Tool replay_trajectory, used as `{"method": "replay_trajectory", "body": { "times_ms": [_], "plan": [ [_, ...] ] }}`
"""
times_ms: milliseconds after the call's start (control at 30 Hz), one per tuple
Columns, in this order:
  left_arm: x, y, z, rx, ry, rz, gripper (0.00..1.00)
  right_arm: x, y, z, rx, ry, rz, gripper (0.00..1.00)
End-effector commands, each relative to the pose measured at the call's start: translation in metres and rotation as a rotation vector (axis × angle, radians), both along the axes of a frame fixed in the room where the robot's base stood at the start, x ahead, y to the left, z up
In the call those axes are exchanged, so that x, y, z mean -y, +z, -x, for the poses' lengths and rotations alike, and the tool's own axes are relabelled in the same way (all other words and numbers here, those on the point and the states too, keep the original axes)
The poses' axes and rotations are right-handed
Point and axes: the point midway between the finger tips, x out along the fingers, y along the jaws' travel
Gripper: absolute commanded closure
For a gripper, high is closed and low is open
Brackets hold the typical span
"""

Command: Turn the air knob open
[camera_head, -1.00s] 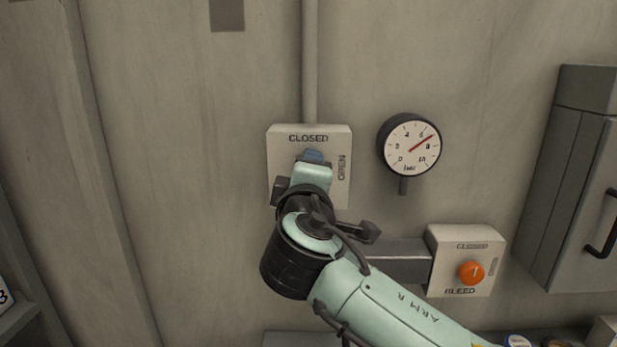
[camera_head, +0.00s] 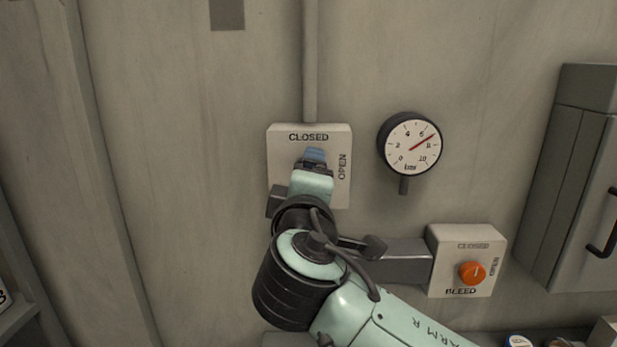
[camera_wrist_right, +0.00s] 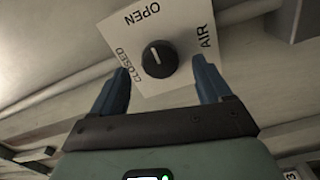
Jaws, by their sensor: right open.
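The air knob (camera_wrist_right: 159,59) is round and black with a white line. It sits on a pale plate (camera_wrist_right: 183,30) marked OPEN, CLOSED and AIR in the right wrist view. The white line points toward OPEN. In the head view the plate (camera_head: 282,155) is on the wall, and the gripper and arm hide the knob. My right gripper (camera_wrist_right: 160,75) is open, with its two blue fingers apart. The knob shows between and just beyond the fingertips, apparently untouched. The fingertips also show in front of the plate in the head view (camera_head: 315,155). My left gripper is not in view.
A round gauge (camera_head: 409,144) hangs right of the plate, its needle pointing up and right. A lower plate marked BLEED (camera_head: 440,270) carries an orange knob (camera_head: 472,273). A grey cabinet (camera_head: 570,190) stands at the right. The wall left of the plate is bare.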

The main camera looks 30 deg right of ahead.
Motion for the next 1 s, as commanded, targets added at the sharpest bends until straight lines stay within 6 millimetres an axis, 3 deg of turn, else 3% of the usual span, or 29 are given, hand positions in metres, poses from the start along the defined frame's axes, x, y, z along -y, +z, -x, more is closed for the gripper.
{"method": "replay_trajectory", "body": {
  "times_ms": [200, 400, 600, 1000],
  "plan": [
    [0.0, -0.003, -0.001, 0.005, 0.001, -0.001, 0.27, -0.027, 0.0, 0.045, 0.003, 0.003, 0.0, 0.22],
    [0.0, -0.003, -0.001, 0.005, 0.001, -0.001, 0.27, -0.044, 0.001, 0.073, 0.002, 0.002, -0.001, 0.22],
    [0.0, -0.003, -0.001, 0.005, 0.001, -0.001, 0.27, -0.051, 0.0, 0.083, 0.001, 0.001, -0.002, 0.22],
    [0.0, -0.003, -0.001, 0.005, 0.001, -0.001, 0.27, -0.051, 0.0, 0.084, 0.001, 0.0, -0.002, 0.22]
  ]
}}
